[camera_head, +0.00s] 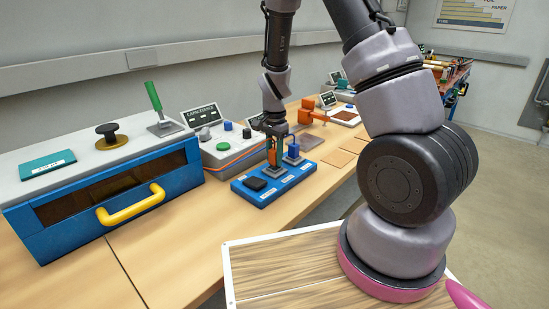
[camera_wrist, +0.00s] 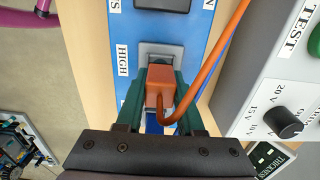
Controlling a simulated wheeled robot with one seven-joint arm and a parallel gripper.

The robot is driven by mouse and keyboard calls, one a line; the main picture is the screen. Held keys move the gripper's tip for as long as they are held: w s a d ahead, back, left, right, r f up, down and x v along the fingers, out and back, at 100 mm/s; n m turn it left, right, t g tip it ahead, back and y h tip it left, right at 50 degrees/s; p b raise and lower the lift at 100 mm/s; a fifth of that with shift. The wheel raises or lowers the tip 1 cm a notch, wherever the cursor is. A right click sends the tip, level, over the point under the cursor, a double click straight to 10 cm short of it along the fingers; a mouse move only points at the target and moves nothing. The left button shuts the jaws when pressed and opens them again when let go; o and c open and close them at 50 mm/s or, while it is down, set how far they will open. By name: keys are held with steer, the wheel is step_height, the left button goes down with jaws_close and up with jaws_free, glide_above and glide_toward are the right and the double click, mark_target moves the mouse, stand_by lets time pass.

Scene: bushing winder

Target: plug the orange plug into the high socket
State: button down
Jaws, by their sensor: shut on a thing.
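The orange plug (camera_wrist: 160,85) is held between the green fingers of my gripper (camera_wrist: 161,78), with its orange cable curving off to the right. The high socket (camera_wrist: 162,52), a grey square on the blue board (camera_wrist: 196,20), lies just beyond the plug, beside the label HIGH. The plug overlaps the socket's near edge in the wrist view; I cannot tell whether they touch.
A blue plug (camera_head: 293,151) stands upright on the board, right of my gripper. A black socket piece (camera_head: 255,183) is at the board's left. The grey tester (camera_head: 225,146) with knobs stands close behind. A blue cabinet with a yellow handle (camera_head: 132,205) is at left.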

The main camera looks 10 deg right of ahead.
mark_target(275, 150)
steer(key=shift+r, duration=1.8)
steer(key=shift+s, duration=0.1)
